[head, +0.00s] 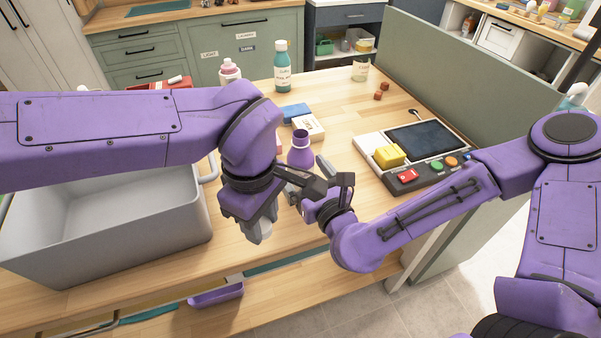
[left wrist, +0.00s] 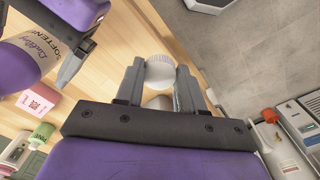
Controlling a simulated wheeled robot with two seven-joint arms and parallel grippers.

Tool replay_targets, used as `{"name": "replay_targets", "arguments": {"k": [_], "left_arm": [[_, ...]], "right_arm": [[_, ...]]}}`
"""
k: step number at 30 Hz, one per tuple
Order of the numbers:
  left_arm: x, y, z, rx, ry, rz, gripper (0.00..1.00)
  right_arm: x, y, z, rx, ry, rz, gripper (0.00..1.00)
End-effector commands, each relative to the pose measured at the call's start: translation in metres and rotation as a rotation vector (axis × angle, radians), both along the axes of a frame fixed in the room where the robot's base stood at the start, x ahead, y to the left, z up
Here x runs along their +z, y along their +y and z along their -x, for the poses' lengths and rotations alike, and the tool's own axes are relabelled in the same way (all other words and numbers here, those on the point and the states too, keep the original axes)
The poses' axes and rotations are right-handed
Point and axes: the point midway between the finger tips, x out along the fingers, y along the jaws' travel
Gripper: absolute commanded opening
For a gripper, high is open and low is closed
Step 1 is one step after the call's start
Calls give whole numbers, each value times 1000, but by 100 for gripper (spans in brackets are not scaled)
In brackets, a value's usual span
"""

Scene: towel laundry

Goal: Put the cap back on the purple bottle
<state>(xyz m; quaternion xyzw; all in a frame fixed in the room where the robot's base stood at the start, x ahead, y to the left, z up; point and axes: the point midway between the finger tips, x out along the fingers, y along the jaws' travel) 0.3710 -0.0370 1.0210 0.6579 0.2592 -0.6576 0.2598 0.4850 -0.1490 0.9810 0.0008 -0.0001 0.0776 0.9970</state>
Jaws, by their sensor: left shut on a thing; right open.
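The purple bottle (head: 300,153) stands uncapped on the wooden worktop, its dark neck upward. It also shows at the left edge of the left wrist view (left wrist: 18,72), with lettering on it. My left gripper (head: 260,232) is shut on the white ribbed cap (left wrist: 160,72), held between its fingertips in the left wrist view (left wrist: 160,88). In the head view the cap is hidden, and this gripper is in front of and left of the bottle. My right gripper (head: 308,180) is open at the lower part of the bottle, with a finger on either side; contact cannot be told.
A grey bin (head: 110,225) stands at the left. A tablet-like panel (head: 415,148) with a yellow block (head: 389,155) lies right of the bottle. A green partition (head: 470,75) bounds the right.

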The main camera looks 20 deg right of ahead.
Motion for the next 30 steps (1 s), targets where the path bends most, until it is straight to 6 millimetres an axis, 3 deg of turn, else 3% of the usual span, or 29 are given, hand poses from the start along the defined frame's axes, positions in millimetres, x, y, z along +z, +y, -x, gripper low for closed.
{"name": "replay_targets", "arguments": {"k": [1, 3, 7, 18, 19, 25, 30], "left_arm": [[-12, 0, 0, 0, 0, 0, 10], [8, 0, 0, 0, 0, 0, 10], [10, 0, 0, 0, 0, 0, 10], [9, 0, 0, 0, 1, -1, 10], [9, 0, 0, 0, 1, -1, 10], [9, 0, 0, 0, 1, -1, 10], [10, 0, 0, 0, 1, -1, 10]], "right_arm": [[-4, 0, -8, -2, -5, -1, 90], [5, 0, -21, -1, 1, 1, 90], [2, 3, -37, 0, 1, 0, 90], [-1, 4, -41, 0, 0, -1, 90], [0, 4, -41, 0, 0, -1, 87], [-1, 4, -41, -1, 0, -1, 23], [0, 4, -41, 0, -1, -1, 23]]}}
